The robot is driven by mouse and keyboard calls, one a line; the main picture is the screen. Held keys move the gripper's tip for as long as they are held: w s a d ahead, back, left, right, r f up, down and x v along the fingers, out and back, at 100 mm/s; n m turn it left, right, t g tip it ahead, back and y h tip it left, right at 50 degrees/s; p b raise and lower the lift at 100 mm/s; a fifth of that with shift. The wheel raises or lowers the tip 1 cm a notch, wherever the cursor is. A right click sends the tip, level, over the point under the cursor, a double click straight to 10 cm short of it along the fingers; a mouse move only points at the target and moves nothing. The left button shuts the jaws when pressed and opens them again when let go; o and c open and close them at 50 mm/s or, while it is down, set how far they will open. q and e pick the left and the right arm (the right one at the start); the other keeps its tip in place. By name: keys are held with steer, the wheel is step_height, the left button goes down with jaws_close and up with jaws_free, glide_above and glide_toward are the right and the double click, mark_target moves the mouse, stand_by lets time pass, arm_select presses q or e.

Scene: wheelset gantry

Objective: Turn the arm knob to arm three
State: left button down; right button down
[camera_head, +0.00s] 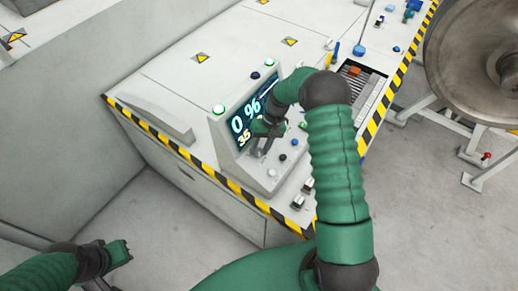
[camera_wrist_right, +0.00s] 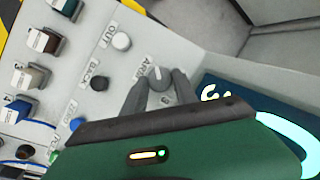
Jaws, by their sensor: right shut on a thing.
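The arm knob (camera_wrist_right: 158,73) is a small grey dial on the light grey control panel, with "ARM" lettering beside it and a digit, partly hidden, below. My right gripper (camera_wrist_right: 160,86) has its two dark fingers closed around the knob, one on each side. In the head view my right gripper (camera_head: 262,143) is at the panel in front of the display (camera_head: 247,116), and hides the knob there.
In the wrist view, a white OUT button (camera_wrist_right: 121,41), a dark BACK button (camera_wrist_right: 99,83) and a blue button (camera_wrist_right: 77,124) sit close to the knob. Several rocker switches stand beyond them. A large metal wheel (camera_head: 480,55) stands at the upper right.

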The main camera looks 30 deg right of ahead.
steer(key=m, duration=0.1)
steer(key=m+y, duration=0.1)
steer(key=m, duration=0.1)
steer(key=m+t, duration=0.1)
steer(key=shift+d+y+b, duration=0.3)
steer(key=shift+y, duration=0.1)
steer(key=shift+s+f+m+t+y, duration=0.15)
steer(key=shift+m+t, duration=0.25)
steer(key=shift+m, duration=0.65)
steer(key=shift+r+m+t+y, duration=0.1)
steer(key=shift+m+t+y, duration=0.25)
steer(key=shift+m, duration=0.7)
steer(key=c, duration=1)
jaws_free()
steer(key=shift+f, duration=0.1)
steer(key=shift+o, duration=0.2)
steer(key=b+v, duration=0.2)
steer(key=v, duration=1.5)
steer(key=shift+b, duration=0.4)
steer(key=shift+f, duration=0.1)
